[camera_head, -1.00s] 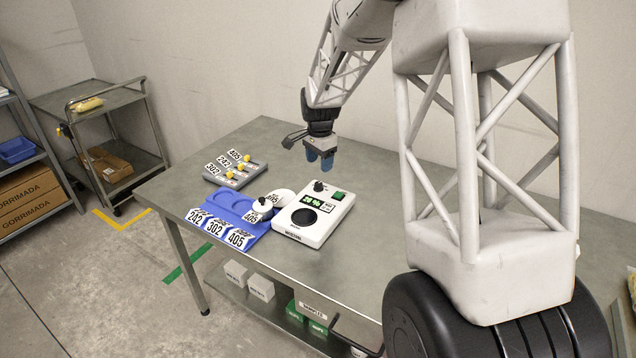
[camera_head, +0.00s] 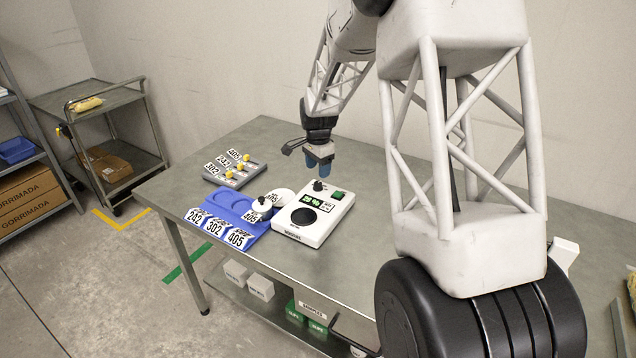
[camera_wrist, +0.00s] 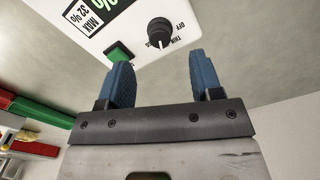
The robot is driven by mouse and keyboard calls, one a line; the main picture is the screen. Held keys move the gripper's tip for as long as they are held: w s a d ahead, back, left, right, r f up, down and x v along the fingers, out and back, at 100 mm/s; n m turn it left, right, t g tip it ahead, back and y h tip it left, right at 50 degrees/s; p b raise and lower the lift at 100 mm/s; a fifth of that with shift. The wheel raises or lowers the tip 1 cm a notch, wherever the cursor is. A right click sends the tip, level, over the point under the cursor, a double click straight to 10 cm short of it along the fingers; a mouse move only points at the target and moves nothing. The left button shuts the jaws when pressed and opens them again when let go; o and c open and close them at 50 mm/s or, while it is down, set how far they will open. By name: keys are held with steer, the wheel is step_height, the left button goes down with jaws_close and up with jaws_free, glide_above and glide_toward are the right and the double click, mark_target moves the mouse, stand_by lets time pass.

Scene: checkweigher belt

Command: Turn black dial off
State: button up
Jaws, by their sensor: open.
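The black dial (camera_head: 318,185) stands on the back left of a white device (camera_head: 294,229) on the metal table. In the wrist view the dial (camera_wrist: 160,33) has a white pointer line, with "OFF" and other lettering printed beside it. The device also has a green button (camera_head: 338,195), a lit green display (camera_head: 312,201) and a round black plate (camera_head: 304,217). My gripper (camera_head: 320,167) is above and just behind the dial. In the wrist view its blue fingers (camera_wrist: 163,82) are apart and empty, with the dial beyond their tips, not touching.
A blue tray (camera_head: 222,213) with numbered cards and a white round piece with a black knob (camera_head: 262,205) lies left of the device. A grey block with yellow pegs (camera_head: 232,176) is behind it.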

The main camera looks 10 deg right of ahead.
mark_target(318, 182)
steer(key=shift+f, duration=3.05)
steer(key=c, duration=0.9)
